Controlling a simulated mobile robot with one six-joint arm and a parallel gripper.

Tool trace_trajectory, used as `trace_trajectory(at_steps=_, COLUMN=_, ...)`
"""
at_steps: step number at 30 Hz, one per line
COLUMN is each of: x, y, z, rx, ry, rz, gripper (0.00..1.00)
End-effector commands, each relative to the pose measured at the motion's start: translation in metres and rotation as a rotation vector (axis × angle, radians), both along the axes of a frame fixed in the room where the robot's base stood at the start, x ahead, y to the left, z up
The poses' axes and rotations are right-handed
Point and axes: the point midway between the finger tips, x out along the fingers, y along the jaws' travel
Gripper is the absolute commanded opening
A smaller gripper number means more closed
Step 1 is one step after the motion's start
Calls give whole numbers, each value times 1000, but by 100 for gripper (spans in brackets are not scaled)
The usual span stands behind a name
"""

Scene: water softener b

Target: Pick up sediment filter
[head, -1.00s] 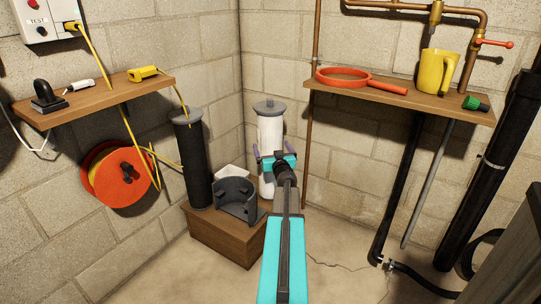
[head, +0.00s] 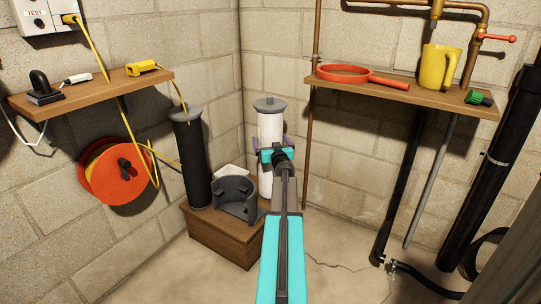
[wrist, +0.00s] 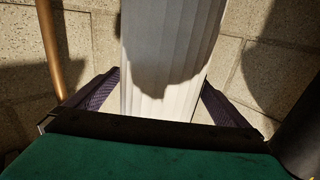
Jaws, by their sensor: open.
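The sediment filter, a white pleated cylinder with a grey cap (head: 270,125), stands upright in the corner behind the wooden box. In the wrist view the dark ridged fingers (wrist: 158,95) stand on either side of the filter. A narrow gap shows at the left finger; contact on the right is unclear.
A dark cylinder with a grey cap (head: 192,160) and a grey curved holder (head: 237,198) stand on the wooden box (head: 225,238), left of my arm. A shelf (head: 400,97) with a red ring-shaped tool (head: 345,74) and yellow jug (head: 440,66) hangs at the right. A copper pipe (head: 308,150) runs close to the filter's right.

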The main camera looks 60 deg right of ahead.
Motion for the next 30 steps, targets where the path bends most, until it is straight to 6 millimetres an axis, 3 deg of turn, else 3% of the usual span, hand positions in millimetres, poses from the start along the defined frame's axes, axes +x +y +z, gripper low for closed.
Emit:
trace_trajectory(at_steps=20, x=2, y=-3, z=0, rx=1, ry=1, rz=-1, gripper=100)
trace_trajectory(at_steps=30, x=2, y=-3, z=0, rx=1, ry=1, rz=-1, gripper=43)
